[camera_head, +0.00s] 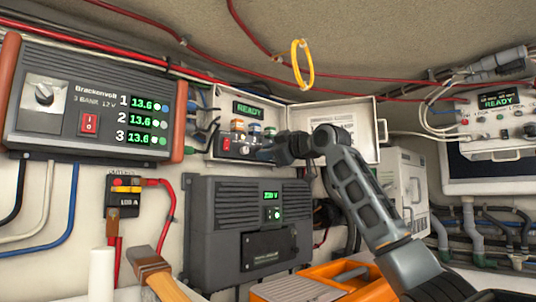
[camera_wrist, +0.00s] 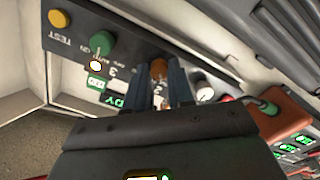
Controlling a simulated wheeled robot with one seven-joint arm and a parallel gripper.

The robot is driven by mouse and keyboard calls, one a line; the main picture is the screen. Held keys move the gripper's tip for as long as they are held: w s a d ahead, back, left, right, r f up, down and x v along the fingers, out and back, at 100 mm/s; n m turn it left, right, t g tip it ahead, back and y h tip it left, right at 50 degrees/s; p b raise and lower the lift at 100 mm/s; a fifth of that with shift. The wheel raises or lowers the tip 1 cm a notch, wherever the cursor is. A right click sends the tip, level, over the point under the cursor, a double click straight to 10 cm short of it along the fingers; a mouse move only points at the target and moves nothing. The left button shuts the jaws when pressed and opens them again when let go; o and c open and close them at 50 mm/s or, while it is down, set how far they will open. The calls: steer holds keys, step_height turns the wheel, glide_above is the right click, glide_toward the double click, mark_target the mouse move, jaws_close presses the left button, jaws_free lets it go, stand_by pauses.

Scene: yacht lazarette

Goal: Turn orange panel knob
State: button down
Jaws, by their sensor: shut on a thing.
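The orange panel knob (camera_wrist: 159,68) shows in the wrist view between the two dark fingers of my gripper (camera_wrist: 160,78), which is shut on it. The knob sits on a dark panel (camera_wrist: 128,47) that appears upside down there. In the head view, my gripper (camera_head: 268,152) reaches the right side of the small panel in an open white box (camera_head: 292,112). It hides the orange knob there.
A charger unit (camera_head: 90,100) hangs at the left, and a dark grey unit (camera_head: 210,225) is below the box. The open lid (camera_head: 365,130) is close to my arm. A yellow ring (camera_head: 302,65) hangs above.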

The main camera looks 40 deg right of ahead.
steer(key=shift+n, duration=0.6)
steer(key=c, duration=1)
jaws_free()
steer(key=shift+s, duration=0.1)
steer(key=shift+s+d+b, duration=0.1)
steer(key=shift+s+b, duration=1.3)
steer(key=shift+s, duration=2.4)
